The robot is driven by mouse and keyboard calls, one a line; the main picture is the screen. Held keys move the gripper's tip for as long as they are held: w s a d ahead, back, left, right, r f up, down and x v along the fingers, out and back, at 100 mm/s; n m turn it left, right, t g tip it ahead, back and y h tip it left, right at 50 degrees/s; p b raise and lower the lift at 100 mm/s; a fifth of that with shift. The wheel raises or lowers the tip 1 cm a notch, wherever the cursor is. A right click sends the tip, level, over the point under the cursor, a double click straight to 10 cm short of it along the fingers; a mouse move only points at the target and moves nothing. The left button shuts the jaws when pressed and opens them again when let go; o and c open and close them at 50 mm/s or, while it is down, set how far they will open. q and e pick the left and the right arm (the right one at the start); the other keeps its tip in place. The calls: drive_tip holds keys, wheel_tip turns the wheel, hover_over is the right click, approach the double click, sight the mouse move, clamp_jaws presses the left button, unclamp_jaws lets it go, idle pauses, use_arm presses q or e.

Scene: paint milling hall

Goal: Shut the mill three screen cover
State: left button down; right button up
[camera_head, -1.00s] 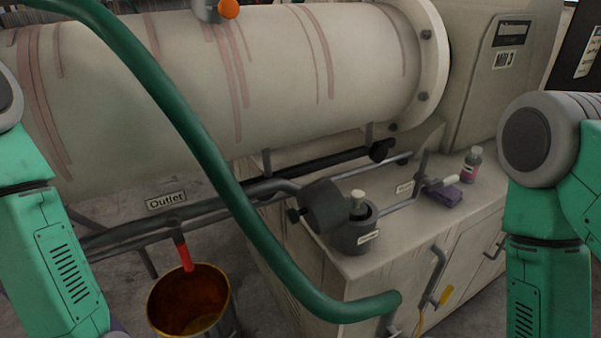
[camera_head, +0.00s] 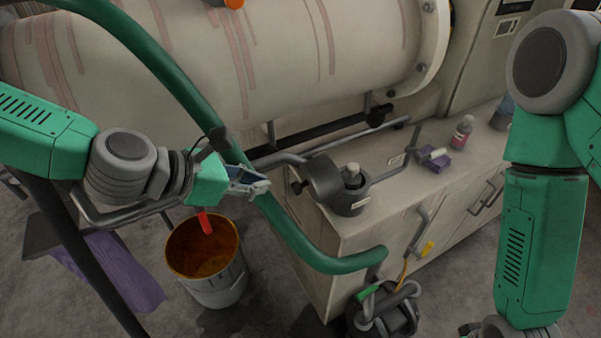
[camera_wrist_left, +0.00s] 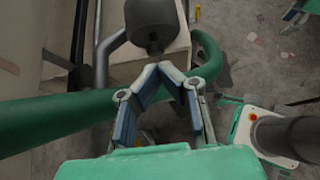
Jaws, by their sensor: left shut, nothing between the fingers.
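A dark grey, thick round piece (camera_head: 325,180), which looks like the screen cover, stands tipped on its side on the cabinet top by the mill. In the left wrist view, the dark round piece (camera_wrist_left: 152,22) is just beyond my fingertips. My left gripper (camera_head: 262,187) is shut and empty, left of the piece and apart from it, near the green hose. In the wrist view its fingertips (camera_wrist_left: 158,68) meet. My right arm hangs at the right; its fingers are not visible.
A thick green hose (camera_head: 300,250) loops before the cabinet (camera_head: 350,255). An orange-lined bucket (camera_head: 215,285) stands under the red outlet spout (camera_head: 204,223). A bottle (camera_head: 461,132) and purple cloth (camera_head: 437,162) lie right of the pot. The mill drum (camera_head: 290,60) is behind.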

sight(308, 177)
use_arm(q)
drive_tip(key=x, duration=0.5)
drive_tip(key=shift+w+d+f, duration=0.1)
drive_tip(key=shift+d+f, duration=0.05)
drive_tip(key=shift+f, duration=0.05)
drive_tip(key=shift+w+d+r, duration=0.2)
drive_tip(key=shift+w+d, duration=0.1)
drive_tip(key=shift+d, duration=0.15)
drive_tip(key=shift+w+d+r, duration=0.2)
drive_tip(key=shift+w+d, duration=0.1)
drive_tip(key=shift+d, duration=0.15)
drive_tip(key=shift+w+d+r+p, duration=0.1)
drive_tip(key=shift+w+d+p, duration=0.2)
drive_tip(key=shift+d, duration=0.4)
drive_tip(key=shift+a, duration=0.1)
